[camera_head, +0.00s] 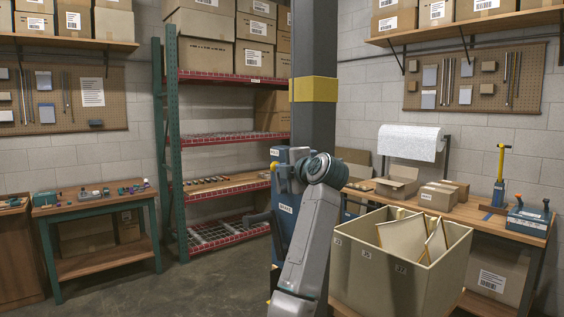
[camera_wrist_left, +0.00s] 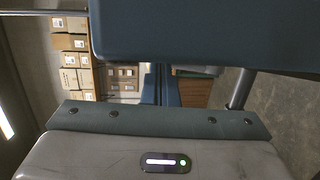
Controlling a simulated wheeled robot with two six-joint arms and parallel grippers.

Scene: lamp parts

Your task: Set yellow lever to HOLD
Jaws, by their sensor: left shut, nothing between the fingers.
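A yellow lever end (camera_head: 273,165) shows at the left edge of a blue cabinet (camera_head: 285,205) by the dark pillar. The rest of the lever and any HOLD marking are hidden or too small to read. My left arm rises in front of the cabinet and covers part of it; its fingertips cannot be made out in the head view. In the left wrist view my left gripper (camera_wrist_left: 160,80) is shut and empty, with a large blue surface (camera_wrist_left: 210,35) close above it. No yellow lever shows there. My right gripper is not in view.
A beige bin (camera_head: 385,270) with boards stands right of my arm. A yellow-handled blue tool (camera_head: 500,175) stands on the right workbench (camera_head: 470,212). A dark bar (camera_head: 258,218) juts left beside the cabinet. A grey rod (camera_wrist_left: 239,90) shows in the wrist view. Floor at left is clear.

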